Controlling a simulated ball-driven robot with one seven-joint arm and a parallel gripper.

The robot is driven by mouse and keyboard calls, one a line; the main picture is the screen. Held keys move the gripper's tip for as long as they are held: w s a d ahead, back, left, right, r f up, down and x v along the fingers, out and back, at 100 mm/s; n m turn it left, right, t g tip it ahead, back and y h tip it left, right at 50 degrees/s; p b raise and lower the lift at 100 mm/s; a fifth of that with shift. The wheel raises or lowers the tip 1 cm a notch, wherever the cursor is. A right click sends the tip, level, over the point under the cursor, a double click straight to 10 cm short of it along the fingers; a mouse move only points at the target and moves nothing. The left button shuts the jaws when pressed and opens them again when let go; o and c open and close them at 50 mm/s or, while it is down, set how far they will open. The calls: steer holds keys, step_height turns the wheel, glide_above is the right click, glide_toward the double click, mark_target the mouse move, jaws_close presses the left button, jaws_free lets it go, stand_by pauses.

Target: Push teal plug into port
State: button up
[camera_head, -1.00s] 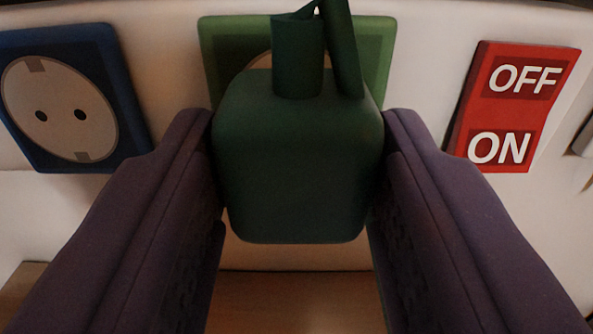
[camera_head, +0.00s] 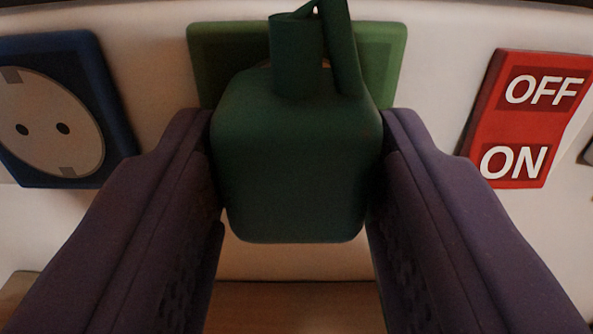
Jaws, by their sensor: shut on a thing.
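The teal plug (camera_head: 297,160) is a dark green-teal block with rounded corners and a cord rising from its top. My gripper (camera_head: 297,175) is shut on it, one purple finger on each side. Behind the plug, a green-framed port (camera_head: 205,65) is mounted on the white wall. The plug covers most of the port's face, so its holes are hidden. I cannot tell whether the plug's front touches the port.
A blue-framed socket (camera_head: 118,100) with a round beige face and two holes is on the wall at left. A red OFF/ON switch plate (camera_head: 497,118) is at right. A wooden surface (camera_head: 297,307) lies below the wall.

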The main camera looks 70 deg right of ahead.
steer(key=o, duration=1.1)
steer(key=shift+c, duration=0.2)
steer(key=p+v, duration=0.2)
steer(key=v, duration=0.5)
steer(key=shift+a+p, duration=0.35)
steer(key=shift+a, duration=0.05)
steer(key=shift+s, duration=0.1)
